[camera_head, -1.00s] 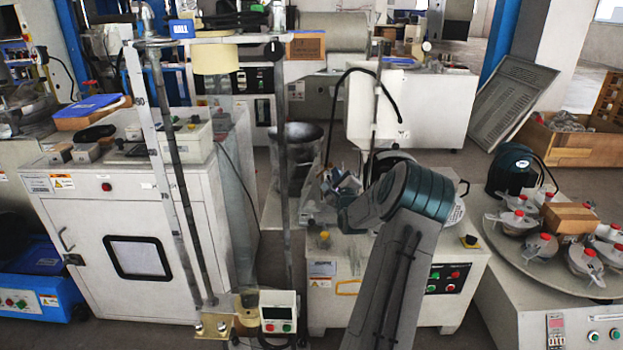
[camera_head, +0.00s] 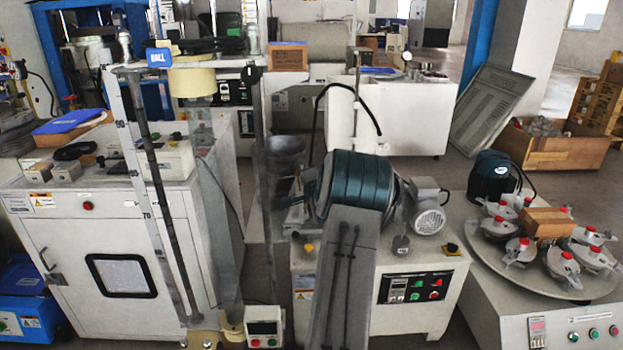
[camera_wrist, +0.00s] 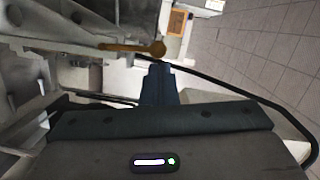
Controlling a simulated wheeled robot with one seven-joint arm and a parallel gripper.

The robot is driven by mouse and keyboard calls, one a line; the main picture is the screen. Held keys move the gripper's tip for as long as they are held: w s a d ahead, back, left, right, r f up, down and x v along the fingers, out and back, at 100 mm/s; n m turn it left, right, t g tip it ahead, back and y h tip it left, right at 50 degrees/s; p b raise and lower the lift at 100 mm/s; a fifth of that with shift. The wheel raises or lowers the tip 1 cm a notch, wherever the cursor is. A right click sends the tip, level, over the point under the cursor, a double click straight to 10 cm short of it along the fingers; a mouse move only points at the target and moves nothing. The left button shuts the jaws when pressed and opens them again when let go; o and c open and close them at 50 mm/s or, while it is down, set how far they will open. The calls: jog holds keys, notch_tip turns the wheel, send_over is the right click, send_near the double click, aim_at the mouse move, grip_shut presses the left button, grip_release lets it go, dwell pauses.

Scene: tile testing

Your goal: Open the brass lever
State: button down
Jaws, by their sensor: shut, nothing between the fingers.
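The brass lever (camera_wrist: 130,47) shows in the wrist view as a thin yellow-brown bar with a round knob at its right end. It lies across the picture in front of pale grey machine parts. My gripper (camera_wrist: 157,68) is in the wrist view, with its dark fingers together and empty. The fingertips appear just below the knob in the picture; I cannot tell whether they touch it. In the head view my own arm blocks the gripper, and I cannot make out the lever there.
A black cable (camera_wrist: 250,88) curves along the right in the wrist view. In the head view, a white machine with a control panel (camera_head: 422,287) stands behind my arm. A round table with several red-capped pots (camera_head: 565,268) is at right.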

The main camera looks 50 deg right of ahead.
jog(key=w+a+n+b, duration=0.1)
jog(key=n, duration=0.1)
jog(key=w+a+n+g+b, duration=0.1)
jog(key=n, duration=0.1)
jog(key=shift+w+a+n, duration=0.3)
jog(key=shift+w, duration=0.05)
jog(key=shift+w+a, duration=0.1)
dwell(0.3)
jog(key=shift+r, duration=0.1)
jog(key=s+a+r+p, duration=0.4)
jog(key=s, duration=0.6)
jog(key=shift+r, duration=0.15)
dwell(0.9)
